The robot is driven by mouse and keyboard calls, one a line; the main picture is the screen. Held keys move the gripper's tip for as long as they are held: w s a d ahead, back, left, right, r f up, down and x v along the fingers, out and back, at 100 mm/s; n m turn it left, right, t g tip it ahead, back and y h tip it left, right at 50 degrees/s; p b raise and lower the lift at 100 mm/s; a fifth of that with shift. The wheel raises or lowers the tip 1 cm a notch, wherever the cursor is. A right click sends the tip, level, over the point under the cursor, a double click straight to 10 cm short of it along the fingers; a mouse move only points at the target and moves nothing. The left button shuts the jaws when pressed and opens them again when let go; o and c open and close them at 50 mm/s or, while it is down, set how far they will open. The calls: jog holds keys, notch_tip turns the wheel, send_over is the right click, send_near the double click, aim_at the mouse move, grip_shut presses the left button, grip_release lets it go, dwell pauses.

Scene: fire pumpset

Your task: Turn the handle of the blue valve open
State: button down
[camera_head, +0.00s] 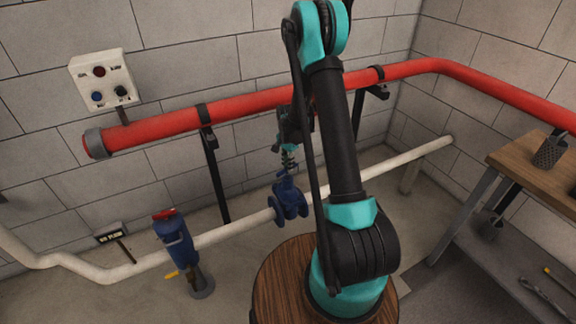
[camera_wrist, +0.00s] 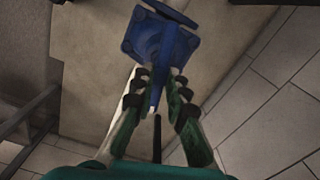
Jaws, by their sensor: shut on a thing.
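The blue valve (camera_head: 290,205) sits on the white pipe in the middle of the head view. In the wrist view its square blue body (camera_wrist: 160,45) is at the top. Its narrow blue handle (camera_wrist: 155,98) runs down from the body between the finger pads. My gripper (camera_head: 287,163) is just above the valve, pointing down. In the wrist view my gripper (camera_wrist: 155,85) is shut on the handle, with a finger on each side. The handle is small and mostly hidden by the gripper in the head view.
A thick red pipe (camera_head: 240,106) runs along the wall behind my arm. The white pipe (camera_head: 225,231) runs low along the floor. A blue pump-like unit with a red top (camera_head: 176,241) stands at left. A wooden table (camera_head: 540,160) is at right, and a button box (camera_head: 103,78) hangs on the wall.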

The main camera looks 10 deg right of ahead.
jog(key=n, duration=0.5)
jog(key=shift+s+n, duration=0.15)
jog(key=shift+n, duration=0.15)
jog(key=n, duration=1.2)
jog(key=shift+n, duration=0.3)
jog(key=n, duration=1)
jog(key=shift+n, duration=0.4)
jog(key=n, duration=0.6)
jog(key=shift+n, duration=0.3)
jog(key=n, duration=1)
jog(key=shift+n, duration=0.3)
